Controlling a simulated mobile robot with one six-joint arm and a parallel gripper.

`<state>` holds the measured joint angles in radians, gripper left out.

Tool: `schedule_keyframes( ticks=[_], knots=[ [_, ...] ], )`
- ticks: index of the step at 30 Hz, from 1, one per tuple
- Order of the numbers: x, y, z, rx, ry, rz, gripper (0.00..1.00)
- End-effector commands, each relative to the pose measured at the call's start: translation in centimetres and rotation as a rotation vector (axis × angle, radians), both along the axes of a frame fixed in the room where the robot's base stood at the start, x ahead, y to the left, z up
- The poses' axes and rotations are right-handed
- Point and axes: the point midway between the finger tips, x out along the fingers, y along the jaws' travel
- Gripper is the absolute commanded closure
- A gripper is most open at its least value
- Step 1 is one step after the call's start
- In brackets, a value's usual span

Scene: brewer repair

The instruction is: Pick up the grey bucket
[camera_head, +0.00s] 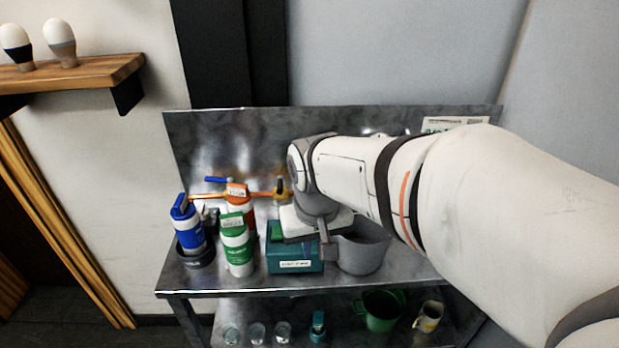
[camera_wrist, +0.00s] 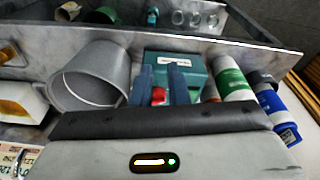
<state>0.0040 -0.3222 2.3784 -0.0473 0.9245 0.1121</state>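The grey bucket (camera_head: 362,256) stands on the metal table under my arm, just right of the teal box (camera_head: 293,262). Its open mouth shows in the wrist view, where the bucket (camera_wrist: 88,78) is left of my fingers. My gripper (camera_wrist: 160,70) has its two dark fingers apart, with the teal box (camera_wrist: 195,65) and a small red patch visible between them. The left finger appears close to the bucket's side; whether it touches cannot be told. In the head view my gripper (camera_head: 325,240) is partly hidden by my wrist, which also covers part of the bucket's rim.
A green-labelled white bottle (camera_head: 236,246), a blue bottle (camera_head: 188,228) in a dark pot and an orange-capped bottle (camera_head: 239,200) stand left of the box. A green bucket (camera_head: 381,311), a mug (camera_head: 428,316) and several glasses are on the lower shelf. A metal backboard (camera_head: 225,140) rises behind.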

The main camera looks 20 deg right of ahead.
Motion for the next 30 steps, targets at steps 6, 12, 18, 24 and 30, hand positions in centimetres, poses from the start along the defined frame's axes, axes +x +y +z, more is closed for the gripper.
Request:
schedule_keyframes(
  ticks=[6, 12, 18, 24, 30],
  knots=[
    [6.8, -4.4, -0.8, -0.026, 0.11, -0.153, 0.86],
    [10.1, -7.3, -2.3, -0.04, 0.165, -0.236, 0.86],
    [10.9, -8.2, -3.4, -0.045, 0.181, -0.258, 0.86],
    [10.7, -8.4, -5.6, -0.044, 0.182, -0.259, 0.86],
    [10.0, -8.6, -8.3, -0.044, 0.184, -0.26, 0.86]
  ],
)
